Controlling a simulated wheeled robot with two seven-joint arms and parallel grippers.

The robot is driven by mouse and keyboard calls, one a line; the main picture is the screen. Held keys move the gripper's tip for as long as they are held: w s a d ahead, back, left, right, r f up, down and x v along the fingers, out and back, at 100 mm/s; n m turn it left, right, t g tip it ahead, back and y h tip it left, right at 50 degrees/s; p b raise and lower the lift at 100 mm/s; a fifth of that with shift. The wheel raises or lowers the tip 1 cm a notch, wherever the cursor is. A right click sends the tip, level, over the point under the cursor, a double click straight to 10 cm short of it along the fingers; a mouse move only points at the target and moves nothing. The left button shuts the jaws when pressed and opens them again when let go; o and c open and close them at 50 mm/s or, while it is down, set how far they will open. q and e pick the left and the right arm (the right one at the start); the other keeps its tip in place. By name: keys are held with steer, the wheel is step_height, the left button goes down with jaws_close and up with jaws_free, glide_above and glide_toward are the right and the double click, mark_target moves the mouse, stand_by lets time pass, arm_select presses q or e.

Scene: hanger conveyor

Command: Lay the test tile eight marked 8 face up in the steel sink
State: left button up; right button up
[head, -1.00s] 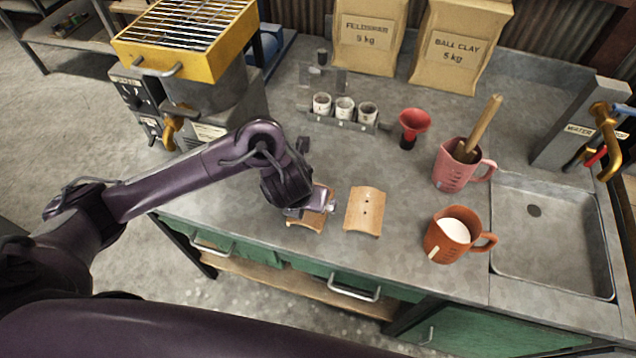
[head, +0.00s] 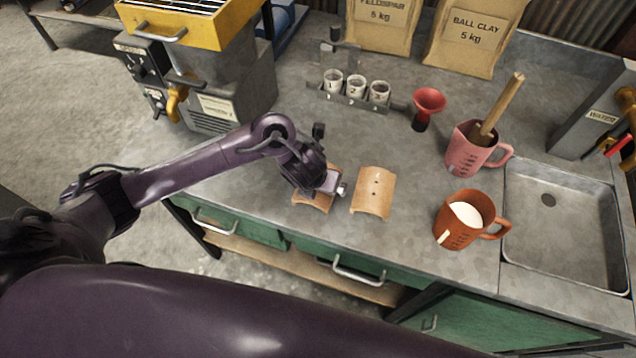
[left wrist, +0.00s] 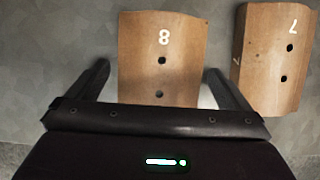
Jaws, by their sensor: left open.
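The test tile marked 8 (left wrist: 162,45) is a curved tan tile with two holes, lying on the bench with its number showing. In the left wrist view it sits between the two fingers of my left gripper (left wrist: 160,88). In the head view my left gripper (head: 335,187) is above this tile (head: 311,202) and hides much of it. The gripper is open, one finger on either side of the tile's near end. The steel sink (head: 560,267) is empty, at the right of the bench. My right gripper is not in view.
A similar tile marked 7 (left wrist: 275,58), also in the head view (head: 373,193), lies just right of tile 8. An orange jug (head: 462,226) and a pink jug (head: 468,155) stand between the tiles and the sink. A red funnel (head: 429,101) stands behind.

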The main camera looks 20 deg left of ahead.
arm_select(q)
steer(key=c, duration=0.9)
steer(key=shift+c, duration=1.4)
steer(key=shift+r, duration=0.1)
